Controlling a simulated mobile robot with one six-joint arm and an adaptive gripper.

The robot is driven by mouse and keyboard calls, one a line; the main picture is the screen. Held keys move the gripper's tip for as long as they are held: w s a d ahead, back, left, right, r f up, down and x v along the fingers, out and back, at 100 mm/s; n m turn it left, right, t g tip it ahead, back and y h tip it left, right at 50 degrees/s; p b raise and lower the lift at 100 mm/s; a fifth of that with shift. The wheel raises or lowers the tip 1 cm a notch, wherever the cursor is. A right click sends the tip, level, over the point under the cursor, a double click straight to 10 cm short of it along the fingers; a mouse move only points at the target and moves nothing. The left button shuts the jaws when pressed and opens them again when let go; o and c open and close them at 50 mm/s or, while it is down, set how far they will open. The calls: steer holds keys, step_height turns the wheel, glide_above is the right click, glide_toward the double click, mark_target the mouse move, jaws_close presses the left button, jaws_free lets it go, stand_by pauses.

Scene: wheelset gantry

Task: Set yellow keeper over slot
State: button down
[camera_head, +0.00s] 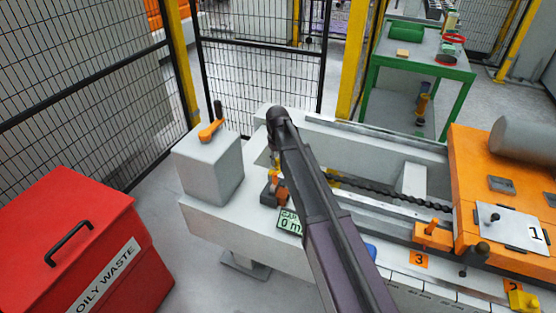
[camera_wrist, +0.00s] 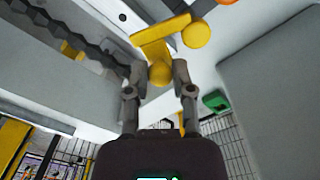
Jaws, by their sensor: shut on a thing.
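The yellow keeper (camera_wrist: 154,48) shows in the wrist view as a bar with a round knob facing the camera. My gripper (camera_wrist: 160,72) is shut on it, one fingertip on each side of the knob. A second round yellow end (camera_wrist: 197,35) shows just right of the bar; whether it belongs to the keeper I cannot tell. A pale surface lies behind the keeper, and I cannot tell whether they touch. In the head view my arm hides the gripper and most of the area around it. I cannot make out the slot in either view.
A dark threaded shaft (camera_head: 385,190) runs along the pale machine bed. A grey block (camera_head: 209,165) with an orange lever stands left. An orange housing (camera_head: 500,190) and orange clamp (camera_head: 432,236) stand right. A yellow part (camera_head: 522,300) is at lower right. A red bin (camera_head: 60,235) stands left.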

steer(key=m, duration=0.1)
steer(key=s+m, duration=0.1)
steer(key=shift+d+m, duration=0.4)
steer(key=m, duration=0.1)
steer(key=s+m, duration=0.1)
steer(key=m, duration=0.1)
steer(key=shift+d+m, duration=0.3)
steer(key=shift+d, duration=0.1)
steer(key=m, duration=0.2)
steer(key=s+m, duration=0.1)
steer(key=m, duration=0.1)
steer(key=s+d+m, duration=0.1)
steer(key=m, duration=0.1)
steer(key=shift+m, duration=0.4)
steer(key=shift+s, duration=0.1)
steer(key=shift+c, duration=2.4)
jaws_free()
steer(key=shift+a, duration=0.1)
steer(key=shift+r, duration=0.1)
